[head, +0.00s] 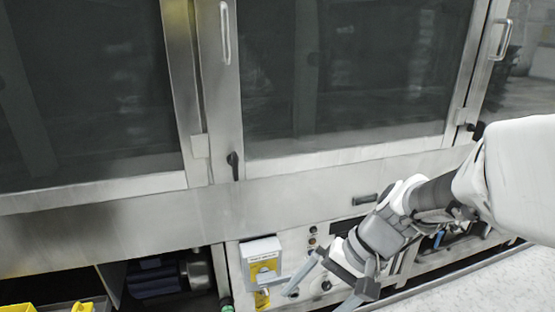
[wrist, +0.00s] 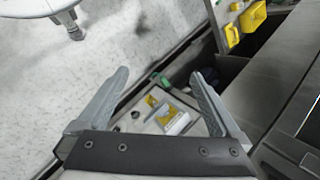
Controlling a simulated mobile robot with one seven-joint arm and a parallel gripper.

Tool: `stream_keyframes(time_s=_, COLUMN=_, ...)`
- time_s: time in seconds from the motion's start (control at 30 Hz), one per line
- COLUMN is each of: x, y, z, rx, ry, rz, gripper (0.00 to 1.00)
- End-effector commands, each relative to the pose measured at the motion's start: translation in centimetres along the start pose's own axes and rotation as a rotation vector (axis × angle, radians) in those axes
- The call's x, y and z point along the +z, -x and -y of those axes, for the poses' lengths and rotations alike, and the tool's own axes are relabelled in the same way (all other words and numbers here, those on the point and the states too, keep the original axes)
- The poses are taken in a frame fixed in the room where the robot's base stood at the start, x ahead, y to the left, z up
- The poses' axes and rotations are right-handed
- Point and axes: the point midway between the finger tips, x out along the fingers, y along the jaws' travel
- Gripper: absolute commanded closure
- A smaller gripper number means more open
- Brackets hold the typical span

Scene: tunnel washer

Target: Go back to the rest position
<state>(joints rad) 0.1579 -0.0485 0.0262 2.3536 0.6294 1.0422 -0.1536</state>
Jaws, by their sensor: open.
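My gripper (head: 318,298) is low in the head view, in front of the washer's lower control panel. Its two grey fingers are spread apart and nothing is between them. In the wrist view my gripper (wrist: 160,74) also shows open. The tunnel washer (head: 110,215) fills the head view with two large dark windows in a steel frame. A white switch box with a yellow part (head: 262,262) sits on the lower panel, left of my gripper. It also shows between and below the fingers in the wrist view (wrist: 172,118), apart from them.
A black door handle (head: 233,166) and a steel handle (head: 225,32) stick out from the washer front. An open dark bay (head: 165,280) lies at lower left, with yellow objects (head: 82,307) near it. Speckled floor (head: 470,285) is clear at lower right.

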Motion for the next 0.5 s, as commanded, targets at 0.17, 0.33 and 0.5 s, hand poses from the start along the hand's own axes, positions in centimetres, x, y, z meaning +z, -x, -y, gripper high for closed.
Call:
stream_keyframes(time_s=0.17, x=1.6, y=2.3, z=-1.4, rx=0.135, ry=0.156, rz=-0.149, gripper=0.00)
stream_keyframes(time_s=0.33, x=2.8, y=4.8, z=-2.9, rx=0.253, ry=0.284, rz=-0.302, gripper=0.00)
stream_keyframes(time_s=0.5, x=3.7, y=7.1, z=-4.1, rx=0.349, ry=0.388, rz=-0.450, gripper=0.00)
